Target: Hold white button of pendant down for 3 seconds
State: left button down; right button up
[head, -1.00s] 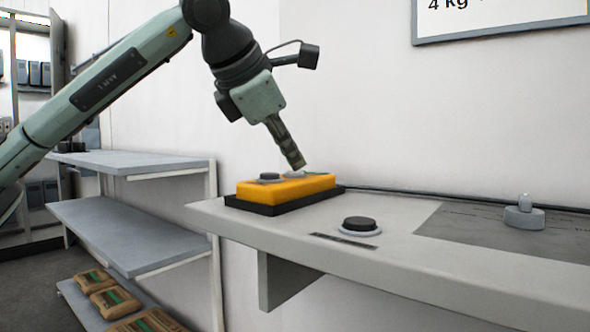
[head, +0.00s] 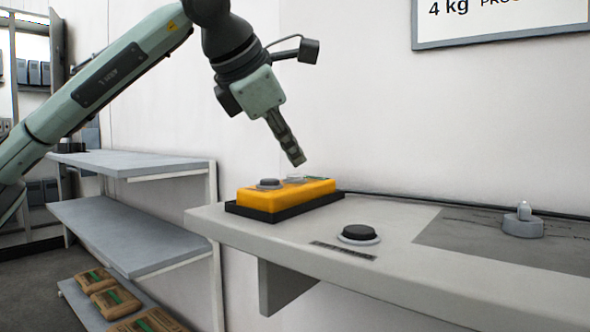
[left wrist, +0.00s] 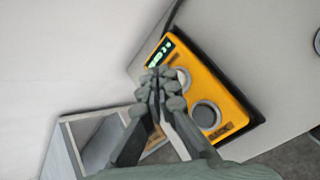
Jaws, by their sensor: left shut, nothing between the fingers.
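The pendant is a yellow-orange box (head: 290,199) on a black base at the left end of the grey bench. Its white button (head: 295,178) sits on the top face, farther along than a dark grey button (head: 269,183). My left gripper (head: 298,163) is shut and empty, pointing down with its tips a little above the white button, apart from it. In the left wrist view, the closed fingers (left wrist: 160,82) lie beside the white button (left wrist: 182,79) and partly cover its edge. The dark button (left wrist: 206,115) shows clear of them. My right gripper is out of view.
A black round button (head: 359,232) on a pale ring and a small grey stand (head: 523,222) with a white top are on the bench (head: 460,275). A shelf unit (head: 130,163) with brown packages low down stands at left. A sign hangs above.

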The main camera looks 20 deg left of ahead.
aim_at(292, 175)
pick_arm(q)
jog(key=shift+r, duration=0.1)
notch_tip(292, 175, up, 5)
jog(key=p, duration=0.4)
dwell(0.3)
dwell(0.4)
